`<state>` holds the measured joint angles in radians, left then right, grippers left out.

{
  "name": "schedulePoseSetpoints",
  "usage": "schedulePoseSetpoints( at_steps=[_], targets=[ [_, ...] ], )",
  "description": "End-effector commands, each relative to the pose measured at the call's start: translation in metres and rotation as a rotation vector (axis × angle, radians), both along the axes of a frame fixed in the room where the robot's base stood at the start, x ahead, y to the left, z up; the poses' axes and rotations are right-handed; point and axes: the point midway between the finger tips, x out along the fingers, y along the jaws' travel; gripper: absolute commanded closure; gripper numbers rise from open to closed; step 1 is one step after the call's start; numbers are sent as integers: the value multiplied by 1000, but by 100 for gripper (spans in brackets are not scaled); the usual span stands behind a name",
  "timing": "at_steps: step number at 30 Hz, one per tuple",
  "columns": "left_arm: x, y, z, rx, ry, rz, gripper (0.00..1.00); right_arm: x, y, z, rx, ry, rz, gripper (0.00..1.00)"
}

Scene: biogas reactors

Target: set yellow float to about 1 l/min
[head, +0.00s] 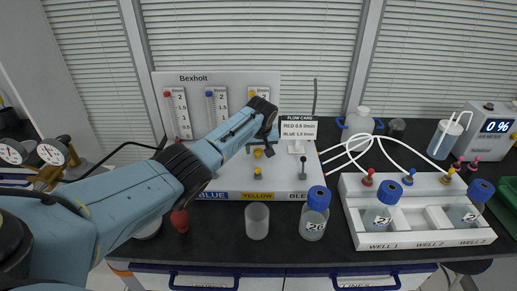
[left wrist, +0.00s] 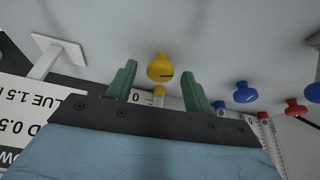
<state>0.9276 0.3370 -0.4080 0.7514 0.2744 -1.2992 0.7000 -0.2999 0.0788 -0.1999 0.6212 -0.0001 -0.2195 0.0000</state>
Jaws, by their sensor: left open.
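The yellow flowmeter (head: 264,94) is the rightmost of three on the white Bexholt panel (head: 215,78). My arm covers its lower tube, so its float cannot be read. The round yellow knob (left wrist: 161,68) with a dark mark shows in the left wrist view, beside the yellow end of its tube. My left gripper (head: 266,143) is in front of the yellow column. Its green fingers (left wrist: 158,85) are open on either side of the knob, with gaps visible. My right gripper is not in view.
Blue knob (left wrist: 245,92) and red knob (left wrist: 296,107) lie to the right in the wrist view. The flow card (head: 299,128) on its stand is close beside the gripper. A beaker (head: 257,221) and blue-capped bottle (head: 314,215) stand in front. A well rack (head: 418,210) is at right.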

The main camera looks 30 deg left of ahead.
Motion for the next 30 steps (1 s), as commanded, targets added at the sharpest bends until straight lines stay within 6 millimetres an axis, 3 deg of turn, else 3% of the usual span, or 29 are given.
schedulePoseSetpoints(
  at_steps=[4, 14, 22, 30],
  targets=[
    [0, 0, 0, 0, 0, 0, 50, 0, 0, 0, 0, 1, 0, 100],
    [0, 0, 0, 0, 0, 0, 92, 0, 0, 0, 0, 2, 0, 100],
    [-1, 1, 2, -1, 2, -72, 92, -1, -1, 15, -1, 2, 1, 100],
    [0, 1, 0, 0, 0, -87, 92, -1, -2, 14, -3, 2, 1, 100]
  ],
)
